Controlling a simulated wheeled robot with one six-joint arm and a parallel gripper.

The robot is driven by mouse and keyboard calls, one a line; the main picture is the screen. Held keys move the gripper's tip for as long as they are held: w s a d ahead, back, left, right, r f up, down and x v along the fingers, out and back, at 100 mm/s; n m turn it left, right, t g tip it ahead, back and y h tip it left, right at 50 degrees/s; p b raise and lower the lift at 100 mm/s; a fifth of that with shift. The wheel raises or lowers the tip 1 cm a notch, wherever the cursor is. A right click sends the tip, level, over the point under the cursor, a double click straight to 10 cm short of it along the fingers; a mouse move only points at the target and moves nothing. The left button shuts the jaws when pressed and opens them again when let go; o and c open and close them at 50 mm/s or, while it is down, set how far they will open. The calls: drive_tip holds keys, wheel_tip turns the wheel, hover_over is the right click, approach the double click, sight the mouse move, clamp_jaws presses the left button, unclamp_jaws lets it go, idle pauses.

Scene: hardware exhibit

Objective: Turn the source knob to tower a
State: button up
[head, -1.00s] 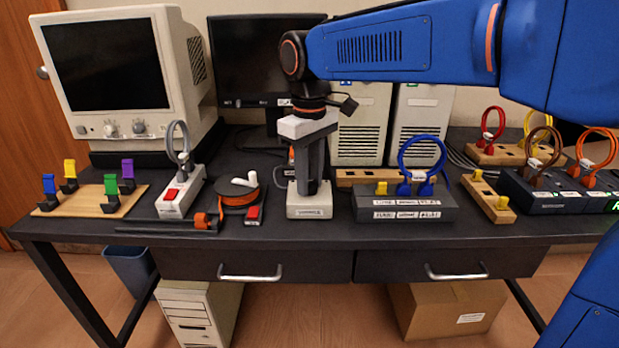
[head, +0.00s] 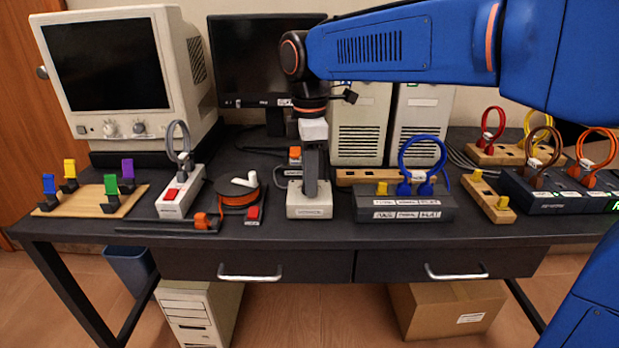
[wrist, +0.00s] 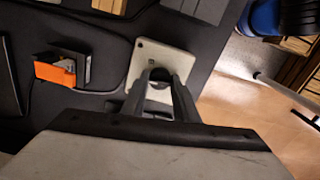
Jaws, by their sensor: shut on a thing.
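A small pale switch box (head: 309,212) stands near the table's front edge, left of the centre. It also shows in the wrist view (wrist: 152,52). My gripper (head: 311,190) points straight down onto the top of this box, and its fingers also show in the wrist view (wrist: 168,78). It is shut on the knob on the box's top. The fingers hide the knob, so I cannot tell which way it points. The front label is too small to read.
An orange-topped part (wrist: 57,72) lies behind the box. A cable reel (head: 240,194) and a white power strip (head: 180,193) stand to the left. A dark grey block with a blue cable loop (head: 405,205) stands to the right. The monitor (head: 262,60) is behind.

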drive_tip(key=n, duration=0.7)
idle(0.6)
drive_tip(key=o, duration=1.1)
drive_tip(key=shift+c, duration=0.2)
wheel_tip(320, 180, up, 17)
drive_tip(key=shift+r, duration=0.2)
drive_tip(key=shift+d, duration=0.15)
